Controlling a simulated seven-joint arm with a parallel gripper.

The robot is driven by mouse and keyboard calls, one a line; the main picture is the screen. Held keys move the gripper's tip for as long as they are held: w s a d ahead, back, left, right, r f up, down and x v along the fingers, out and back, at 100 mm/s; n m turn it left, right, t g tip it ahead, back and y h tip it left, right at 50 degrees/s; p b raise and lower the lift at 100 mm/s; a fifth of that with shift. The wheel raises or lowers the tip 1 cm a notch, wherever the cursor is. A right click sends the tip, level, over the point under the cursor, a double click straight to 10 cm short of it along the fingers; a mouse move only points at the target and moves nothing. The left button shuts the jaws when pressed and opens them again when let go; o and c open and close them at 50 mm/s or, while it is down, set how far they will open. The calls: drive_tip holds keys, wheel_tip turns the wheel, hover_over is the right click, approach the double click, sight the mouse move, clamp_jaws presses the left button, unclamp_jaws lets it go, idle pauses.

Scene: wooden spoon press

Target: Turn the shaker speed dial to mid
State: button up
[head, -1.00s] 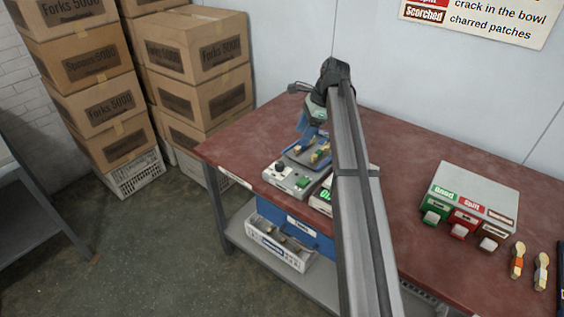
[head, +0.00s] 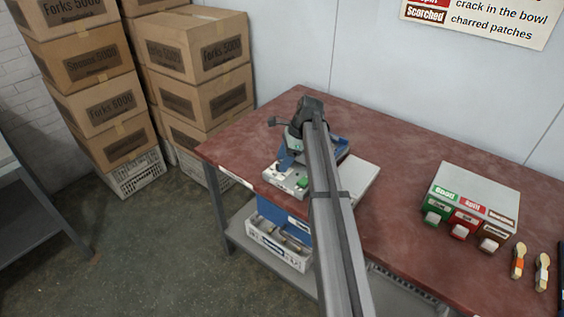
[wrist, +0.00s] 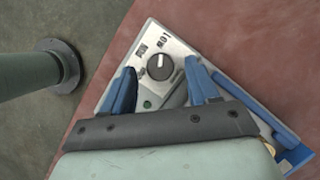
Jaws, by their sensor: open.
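The shaker (head: 272,175) is a light grey unit with a blue tray, at the left end of the red-brown table. In the wrist view its panel (wrist: 180,50) carries the speed dial (wrist: 159,67), a round black knob with a pale pointer line. Small dark lettering sits beside the knob, hard to read. My gripper (wrist: 160,68) has blue fingers spread wide, one on each side of the dial as seen from above. I cannot tell whether either finger touches it. In the head view my arm hides part of the shaker and the dial.
A green button (wrist: 147,104) is near the dial, between the fingers. A sorting box (head: 478,192) with green, red and brown fronts stands right, with spoons (head: 518,261) beside it. Stacked cartons (head: 190,60) stand left. The table (head: 410,170) is clear between shaker and box.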

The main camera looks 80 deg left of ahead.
drive_tip(key=shift+x, duration=0.85)
drive_tip(key=shift+c, duration=0.4)
drive_tip(key=c, duration=0.9)
drive_tip(key=shift+c, duration=0.2)
drive_tip(key=n, duration=0.2)
drive_tip(key=n+h, duration=0.1)
drive_tip(key=n, duration=0.1)
drive_tip(key=n+h, duration=0.1)
drive_tip(key=shift+a+r+n, duration=0.1)
drive_tip(key=shift+a+n, duration=0.2)
drive_tip(key=shift+n, duration=0.1)
drive_tip(key=n+t+h, duration=0.1)
drive_tip(key=n, duration=0.2)
drive_tip(key=n+t, duration=0.1)
drive_tip(key=n, duration=0.1)
drive_tip(key=shift+s+n+h, duration=0.15)
drive_tip(key=shift+n+h, duration=0.25)
